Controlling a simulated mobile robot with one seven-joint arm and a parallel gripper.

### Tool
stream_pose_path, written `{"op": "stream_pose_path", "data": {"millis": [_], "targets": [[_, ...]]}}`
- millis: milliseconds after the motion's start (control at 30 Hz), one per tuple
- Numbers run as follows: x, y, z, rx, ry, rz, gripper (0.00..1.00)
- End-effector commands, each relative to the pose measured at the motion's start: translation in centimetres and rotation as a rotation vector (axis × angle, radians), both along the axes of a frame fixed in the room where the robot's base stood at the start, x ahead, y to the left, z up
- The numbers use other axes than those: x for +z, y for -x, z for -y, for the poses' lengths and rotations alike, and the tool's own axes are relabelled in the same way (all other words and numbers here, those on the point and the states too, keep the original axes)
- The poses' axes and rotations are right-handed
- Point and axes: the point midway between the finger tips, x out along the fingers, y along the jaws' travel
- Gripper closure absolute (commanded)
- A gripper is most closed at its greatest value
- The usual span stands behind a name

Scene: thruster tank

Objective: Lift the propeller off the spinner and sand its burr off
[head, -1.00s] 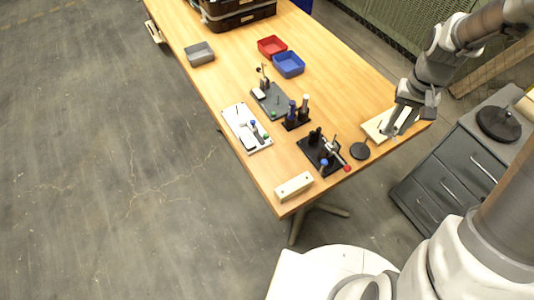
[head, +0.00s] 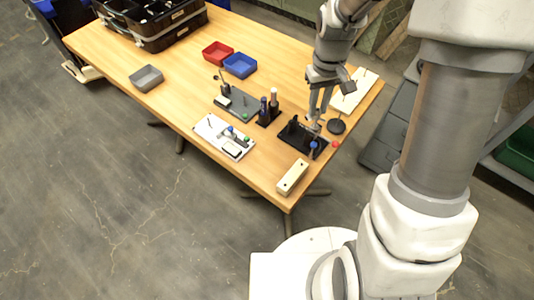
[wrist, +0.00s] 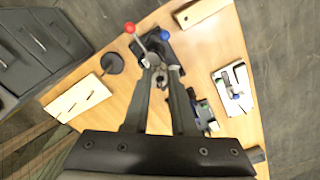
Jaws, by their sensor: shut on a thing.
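My gripper (head: 318,117) is above the black fixture (head: 294,137) near the table's front right corner. In the wrist view my gripper (wrist: 163,70) is shut on a small grey lobed piece (wrist: 160,78), which looks like the propeller. I cannot make out its burr. The fixture has a red-ball lever (wrist: 129,28) and a blue knob (wrist: 164,35). My fingers hide part of it, and I cannot tell whether the piece touches it. A black disc with an upright pin (head: 336,126), perhaps the spinner, stands beside the fixture with nothing seen on it.
A pale board with pins (head: 355,92) lies at the right edge. A pale block (head: 293,177) lies at the front corner. A white plate with parts (head: 222,136), a grey plate (head: 238,103) and a dark stand (head: 268,118) are left of the fixture. Several bins (head: 240,66) stand farther back.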

Motion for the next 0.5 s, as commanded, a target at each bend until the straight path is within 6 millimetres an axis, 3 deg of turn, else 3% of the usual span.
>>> {"op": "stream_pose_path", "data": {"millis": [500], "targets": [[-4.9, 3.5, -5.7, 1.148, -0.001, -0.001, 1.00]]}}
